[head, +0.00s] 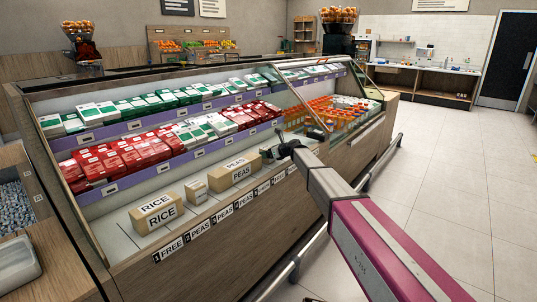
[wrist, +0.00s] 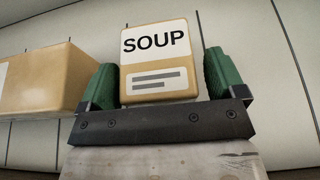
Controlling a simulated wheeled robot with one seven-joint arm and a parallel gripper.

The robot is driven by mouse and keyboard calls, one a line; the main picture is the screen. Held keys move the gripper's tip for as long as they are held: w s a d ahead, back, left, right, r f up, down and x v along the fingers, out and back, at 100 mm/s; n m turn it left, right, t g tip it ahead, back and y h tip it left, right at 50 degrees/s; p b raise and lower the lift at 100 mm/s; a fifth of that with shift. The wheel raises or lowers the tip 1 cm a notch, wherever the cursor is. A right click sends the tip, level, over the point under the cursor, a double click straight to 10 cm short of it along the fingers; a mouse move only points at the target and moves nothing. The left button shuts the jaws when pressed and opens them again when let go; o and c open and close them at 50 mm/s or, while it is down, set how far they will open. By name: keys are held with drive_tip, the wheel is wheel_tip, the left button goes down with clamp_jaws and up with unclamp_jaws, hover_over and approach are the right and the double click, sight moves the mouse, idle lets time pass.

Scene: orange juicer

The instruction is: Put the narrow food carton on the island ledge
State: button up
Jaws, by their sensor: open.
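A narrow tan carton labelled SOUP (wrist: 160,82) stands between the two green fingers of my gripper (wrist: 159,70) in the wrist view. The fingers are open on either side of it, with the left one close to its side. In the head view my gripper (head: 286,146) reaches into the right part of the display case's lower shelf, where it and the arm largely hide the soup carton. The display case (head: 225,215) has a wooden front ledge with numbered labels. I cannot tell which surface is the island ledge.
A wider tan box (wrist: 35,80) sits left of the soup carton. The lower shelf also holds a RICE box (head: 157,212), a small carton (head: 196,191) and a PEAS box (head: 234,172). A glass panel (head: 300,95) stands near my gripper.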

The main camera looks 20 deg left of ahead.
drive_tip(key=v, duration=1.1)
drive_tip(key=shift+d+r, duration=0.2)
drive_tip(key=s+d+f+n+g+h, duration=0.1)
drive_tip(key=s+d+f+n+h, duration=0.3)
drive_tip(key=s+d+f+n, duration=0.3)
drive_tip(key=s+d+f+n+g+h, duration=0.2)
drive_tip(key=s+d+f+n+h, duration=0.2)
drive_tip(key=s+d, duration=1.4)
drive_tip(key=s+d+f+n+g+h, duration=0.2)
drive_tip(key=s+d+f+n+h, duration=0.2)
drive_tip(key=s+d+f+n, duration=0.6)
drive_tip(key=s+d+n, duration=0.1)
drive_tip(key=s+d, duration=0.1)
drive_tip(key=d, duration=0.7)
drive_tip(key=shift+s+d+n+h, duration=0.3)
drive_tip(key=shift+d, duration=0.05)
